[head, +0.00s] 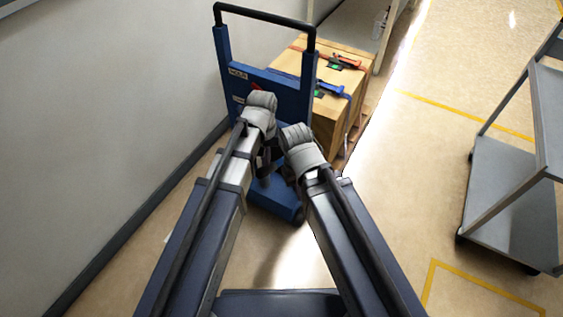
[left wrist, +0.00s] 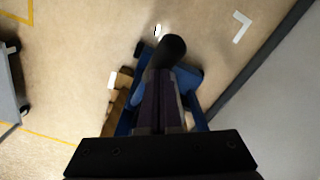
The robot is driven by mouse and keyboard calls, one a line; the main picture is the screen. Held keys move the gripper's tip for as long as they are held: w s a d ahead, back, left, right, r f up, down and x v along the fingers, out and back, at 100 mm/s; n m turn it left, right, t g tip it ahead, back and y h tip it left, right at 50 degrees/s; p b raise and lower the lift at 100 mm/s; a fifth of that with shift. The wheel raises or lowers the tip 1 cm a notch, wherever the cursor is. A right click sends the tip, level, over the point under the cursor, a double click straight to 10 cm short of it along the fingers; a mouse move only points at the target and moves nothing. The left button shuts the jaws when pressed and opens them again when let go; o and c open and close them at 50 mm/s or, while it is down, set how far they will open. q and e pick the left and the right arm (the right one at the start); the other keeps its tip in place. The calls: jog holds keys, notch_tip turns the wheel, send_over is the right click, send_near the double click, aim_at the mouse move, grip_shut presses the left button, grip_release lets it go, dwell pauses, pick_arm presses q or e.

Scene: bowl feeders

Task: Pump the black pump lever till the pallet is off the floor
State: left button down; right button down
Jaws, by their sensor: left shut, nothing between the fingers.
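A blue pallet stacker (head: 297,97) with a black push bar (head: 262,15) stands by the left wall. A wooden crate (head: 340,118) rests on its far side; the pallet below is mostly hidden, and I cannot tell its gap to the floor. My left gripper (head: 264,160) points down in front of the stacker, shut and empty. In the left wrist view its closed fingers (left wrist: 162,88) lie just by the rounded black end of the pump lever (left wrist: 173,48); I cannot tell whether they touch. My right gripper is largely hidden behind its own wrist.
The wall (head: 90,90) runs close along the left. A grey cart (head: 505,190) stands on the right. Clear floor with yellow lines (head: 465,115) lies between the stacker and the cart. Coloured clamps or straps (head: 338,62) lie on the crate.

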aim_at(261, 177)
pick_arm(q)
jog(key=shift+s+a+f+b, duration=0.25)
jog(key=shift+s+f+b, duration=0.25)
jog(key=shift+f+b, duration=0.5)
jog(key=shift+s+a+f+b, duration=0.3)
jog(key=shift+s+f+b, duration=0.15)
jog(key=shift+f+b, duration=0.55)
jog(key=shift+s+a+f+b, duration=0.25)
jog(key=shift+s+f+b, duration=0.25)
jog(key=shift+f+b, duration=0.5)
notch_tip(261, 177, down, 6)
jog(key=s+a+b, duration=0.1)
jog(key=b, duration=0.5)
jog(key=shift+s+f, duration=0.2)
jog(key=shift+s, duration=0.1)
